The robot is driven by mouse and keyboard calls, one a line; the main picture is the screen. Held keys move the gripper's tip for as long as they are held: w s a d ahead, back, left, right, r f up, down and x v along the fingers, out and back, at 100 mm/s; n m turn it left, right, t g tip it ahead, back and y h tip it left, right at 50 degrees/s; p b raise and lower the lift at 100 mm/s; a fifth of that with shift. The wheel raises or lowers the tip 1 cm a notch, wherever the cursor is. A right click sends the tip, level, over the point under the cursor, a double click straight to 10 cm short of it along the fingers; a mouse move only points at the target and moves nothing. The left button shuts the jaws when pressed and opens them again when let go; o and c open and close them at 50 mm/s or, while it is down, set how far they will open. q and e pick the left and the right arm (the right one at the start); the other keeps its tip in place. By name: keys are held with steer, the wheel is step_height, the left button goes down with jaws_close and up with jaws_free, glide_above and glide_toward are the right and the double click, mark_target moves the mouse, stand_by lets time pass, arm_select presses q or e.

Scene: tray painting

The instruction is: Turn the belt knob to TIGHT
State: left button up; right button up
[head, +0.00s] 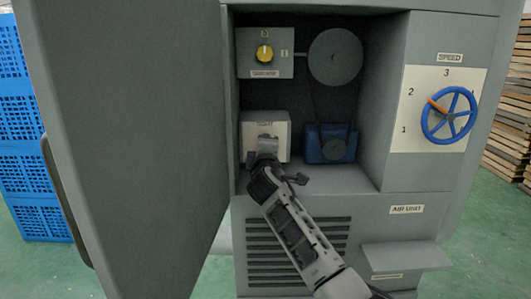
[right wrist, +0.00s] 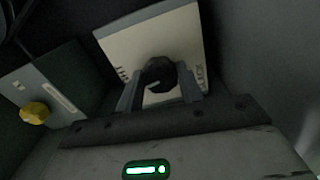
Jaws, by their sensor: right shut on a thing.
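The belt knob (right wrist: 158,72) is a dark round knob on a pale box (head: 248,127) inside the open cabinet, at the lower left. The gripper hides it in the head view. In the right wrist view it sits between the two fingers, on the pale plate (right wrist: 178,32). Dark lettering, partly covered, stands on either side of it. The word above the gripper in the head view is too small to read surely. My right gripper (head: 266,152) is shut on the knob, and it also shows in the right wrist view (right wrist: 160,88). My left gripper is not in view.
A yellow knob (head: 264,53) is on a grey box above. A large grey pulley (head: 335,56) and a blue motor (head: 313,152) stand to the right. The open door (head: 130,140) blocks the left. A blue handwheel (head: 449,113) marked SPEED is on the right panel.

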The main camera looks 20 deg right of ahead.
steer(key=shift+a+f+m, duration=0.1)
steer(key=shift+f+m, duration=0.1)
steer(key=shift+m, duration=0.3)
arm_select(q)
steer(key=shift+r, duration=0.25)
arm_select(e)
steer(key=shift+m, duration=0.4)
steer(key=o, duration=1)
steer(key=shift+r, duration=0.15)
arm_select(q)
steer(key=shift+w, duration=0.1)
